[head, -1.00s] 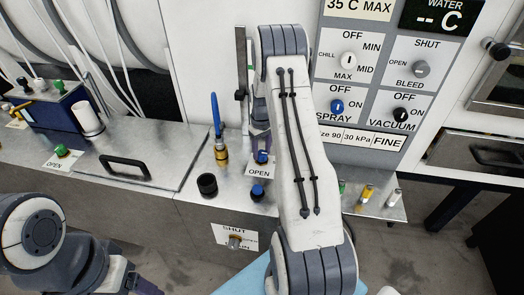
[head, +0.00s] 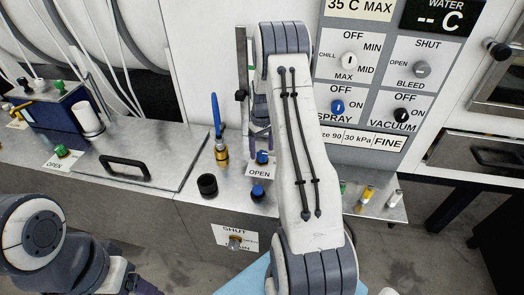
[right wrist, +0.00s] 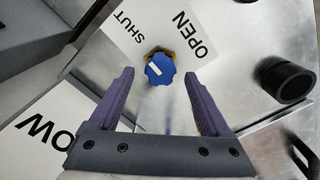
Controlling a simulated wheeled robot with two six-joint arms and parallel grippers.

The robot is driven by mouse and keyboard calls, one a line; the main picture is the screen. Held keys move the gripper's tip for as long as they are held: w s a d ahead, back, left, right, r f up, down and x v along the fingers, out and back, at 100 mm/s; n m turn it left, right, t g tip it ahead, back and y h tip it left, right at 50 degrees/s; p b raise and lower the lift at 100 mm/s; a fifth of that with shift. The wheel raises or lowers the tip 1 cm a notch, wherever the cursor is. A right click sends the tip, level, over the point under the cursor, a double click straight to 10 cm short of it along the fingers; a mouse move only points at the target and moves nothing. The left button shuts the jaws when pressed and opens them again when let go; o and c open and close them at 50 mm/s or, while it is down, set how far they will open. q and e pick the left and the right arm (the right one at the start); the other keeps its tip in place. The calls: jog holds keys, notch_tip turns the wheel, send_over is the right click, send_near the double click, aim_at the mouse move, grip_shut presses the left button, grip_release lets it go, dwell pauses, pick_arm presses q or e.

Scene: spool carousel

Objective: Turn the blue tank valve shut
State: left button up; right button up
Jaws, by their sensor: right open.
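The blue valve knob (head: 262,157) stands on the steel bench top behind a white OPEN label. In the right wrist view the knob (right wrist: 159,68) has a white pointer mark and sits by a plate reading SHUT and OPEN. My right gripper (head: 260,140) is at the knob, partly hidden by my own arm in the head view. Its purple fingers are open (right wrist: 159,76), one on each side of the knob, with a gap on both sides. My left arm is at the lower left of the head view; a small part of its gripper (head: 147,287) shows at the bottom edge.
A second blue knob (head: 257,193) and a black cap (head: 207,185) stand close by. A brass valve with an upright blue lever (head: 217,115) is just left. The control panel (head: 372,85) rises behind. A steel lid with a black handle (head: 125,165) lies further left.

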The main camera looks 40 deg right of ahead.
aim_at(262, 153)
notch_tip(262, 153, up, 9)
jog(key=b, duration=0.1)
jog(key=shift+r, duration=0.2)
dwell(0.5)
jog(key=s+a+r+n, duration=0.2)
jog(key=s+a+r, duration=0.1)
jog(key=a, duration=1)
jog(key=s+a+r+n, duration=0.2)
jog(key=a+r, duration=0.2)
jog(key=a, duration=0.9)
jog(key=s+a+n, duration=0.1)
jog(key=s+a, duration=0.3)
jog(key=s, duration=0.3)
jog(key=s+a+n, duration=0.1)
jog(key=s+a, duration=0.3)
jog(key=s, duration=0.4)
jog(key=s+a+n+y, duration=0.1)
jog(key=s+a+n, duration=0.1)
jog(key=s+a, duration=0.2)
jog(key=s, duration=0.3)
jog(key=shift+s, duration=0.4)
